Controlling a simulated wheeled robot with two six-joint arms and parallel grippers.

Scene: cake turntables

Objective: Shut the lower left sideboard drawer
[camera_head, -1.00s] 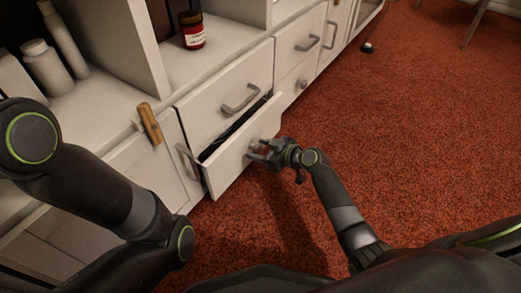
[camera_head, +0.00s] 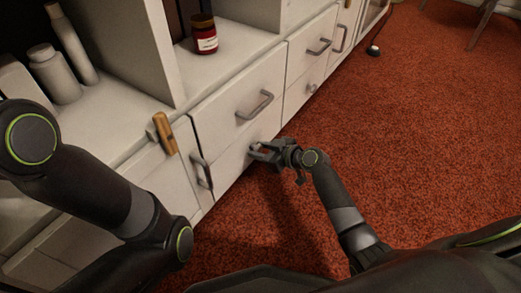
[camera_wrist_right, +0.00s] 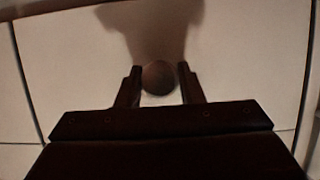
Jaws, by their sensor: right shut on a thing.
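The lower left drawer (camera_head: 230,168) of the white sideboard lies under an upper drawer (camera_head: 240,105). Its front looks level with the fronts around it, with no opening at its top edge. My right gripper (camera_head: 256,151) is at the drawer front. In the right wrist view its two fingers (camera_wrist_right: 158,88) are on either side of a round knob (camera_wrist_right: 158,76) and are shut on it. The knob is hidden behind the gripper in the head view. My left arm shows at the left, but its gripper is out of view.
A cupboard door handle (camera_head: 201,171) stands out left of the drawer. A wooden-handled thing (camera_head: 165,134) is at the sideboard's edge. The red carpet (camera_head: 420,130) to the right is mostly clear.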

